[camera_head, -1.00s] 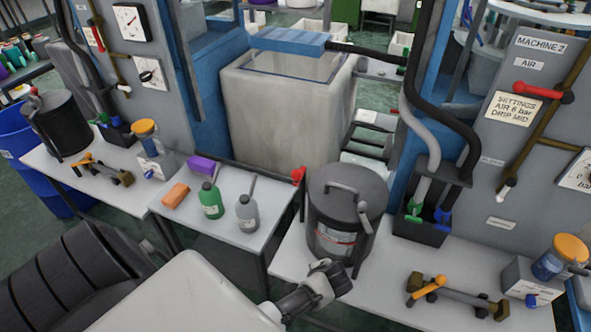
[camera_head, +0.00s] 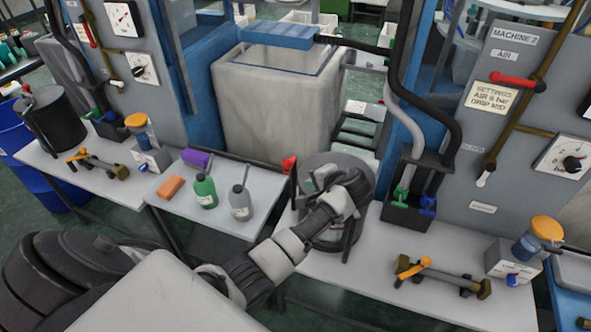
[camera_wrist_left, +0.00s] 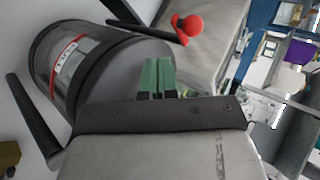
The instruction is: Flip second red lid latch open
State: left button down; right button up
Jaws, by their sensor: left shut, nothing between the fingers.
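The grey lidded pot (camera_head: 322,235) stands on the bench in front of machine 2. A red latch knob (camera_head: 289,165) sits at the left side of its lid. In the left wrist view the red knob (camera_wrist_left: 188,27) ends a dark lever (camera_wrist_left: 143,29) beside the pot (camera_wrist_left: 62,62). My left gripper (camera_head: 322,180) is over the lid in the head view and hides much of it. Its green fingers (camera_wrist_left: 158,77) are shut and empty, apart from the red knob. A dark bar (camera_wrist_left: 33,122) shows on the pot's other side. My right gripper is not in view.
Green (camera_head: 204,192) and grey (camera_head: 240,203) bottles stand on the left table, with an orange block (camera_head: 170,188) and a purple block (camera_head: 197,158). A brass-and-orange valve (camera_head: 437,280) lies right of the pot. A large pale bin (camera_head: 270,105) stands behind.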

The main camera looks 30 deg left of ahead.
aim_at(288, 171)
pick_arm(q)
jog(key=x, duration=0.6)
jog(key=shift+w+a+r+p, duration=0.1)
jog(key=shift+a+r+p, duration=0.1)
jog(key=shift+p, duration=0.2)
jog(key=a, duration=0.1)
jog(key=p, duration=0.1)
jog(key=w+a, duration=0.1)
jog(key=shift+a+r, duration=0.4)
jog(key=shift+a, duration=0.1)
jog(key=shift+f, duration=0.1)
